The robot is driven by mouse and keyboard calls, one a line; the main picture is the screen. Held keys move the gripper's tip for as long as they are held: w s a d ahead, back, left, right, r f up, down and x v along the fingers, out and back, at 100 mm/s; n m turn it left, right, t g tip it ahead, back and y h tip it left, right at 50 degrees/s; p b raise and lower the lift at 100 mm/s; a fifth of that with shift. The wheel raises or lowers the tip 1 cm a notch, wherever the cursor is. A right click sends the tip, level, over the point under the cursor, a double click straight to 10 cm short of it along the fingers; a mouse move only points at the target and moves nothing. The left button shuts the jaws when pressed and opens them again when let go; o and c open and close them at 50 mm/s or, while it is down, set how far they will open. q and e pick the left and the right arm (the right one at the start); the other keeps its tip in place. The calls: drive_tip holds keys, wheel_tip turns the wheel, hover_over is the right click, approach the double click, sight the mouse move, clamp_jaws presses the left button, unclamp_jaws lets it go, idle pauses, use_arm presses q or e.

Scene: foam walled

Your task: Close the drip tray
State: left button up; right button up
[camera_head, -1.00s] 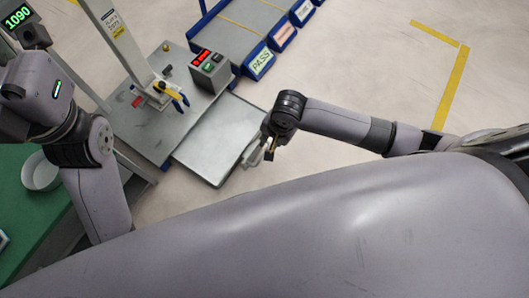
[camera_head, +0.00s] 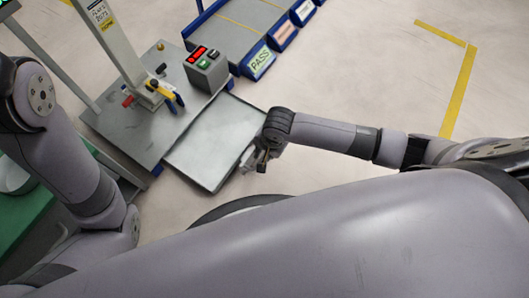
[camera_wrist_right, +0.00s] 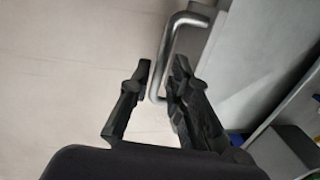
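The drip tray (camera_head: 215,142) is a shallow grey metal tray. It sticks out from the grey base plate of a test stand (camera_head: 130,125) in the head view. Its bar handle (camera_head: 246,158) is on the outer right edge. My right gripper (camera_head: 260,163) is at this handle. In the right wrist view the fingers (camera_wrist_right: 160,72) are apart, and the bent metal handle (camera_wrist_right: 172,42) shows between them, with a visible gap on the left side. I cannot tell whether the right finger touches it. My left arm shows at the left; its gripper is out of view.
A control box (camera_head: 207,68) with a red display and a clamp with yellow handles (camera_head: 165,93) sit on the stand. A blue-edged conveyor (camera_head: 258,62) with a PASS label is behind. A green table (camera_head: 25,215) is at left. Floor right of the tray is clear.

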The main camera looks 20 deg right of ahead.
drive_tip(key=shift+c, duration=0.2)
clamp_jaws()
idle(0.4)
